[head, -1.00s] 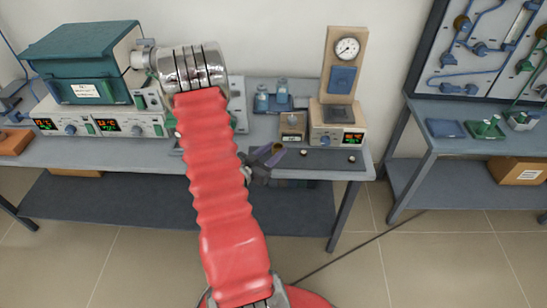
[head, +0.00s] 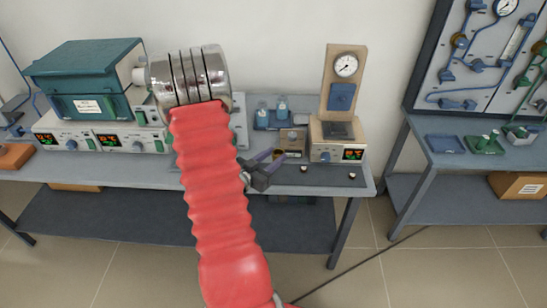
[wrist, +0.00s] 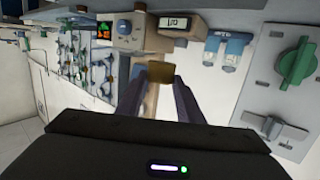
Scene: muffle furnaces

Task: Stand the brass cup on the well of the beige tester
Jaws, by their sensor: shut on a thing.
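The brass cup (wrist: 160,72) is between the fingertips of my gripper (wrist: 154,80) in the wrist view, which looks upside down. My gripper (head: 270,160) also shows in the head view, shut on the cup (head: 279,155), which is small and partly hidden by the fingers. The beige tester (head: 326,135) stands to the right of the gripper, with a tall back panel, a round gauge, a blue block and a dark top plate. It also shows in the wrist view (wrist: 130,30). I cannot make out the well clearly.
A small beige box (head: 293,139) stands left of the tester, close to the cup. Blue bottles (head: 283,108) on a blue tray are behind it. Small round knobs (head: 304,169) sit on the dark front mat. A teal furnace (head: 85,80) is far left.

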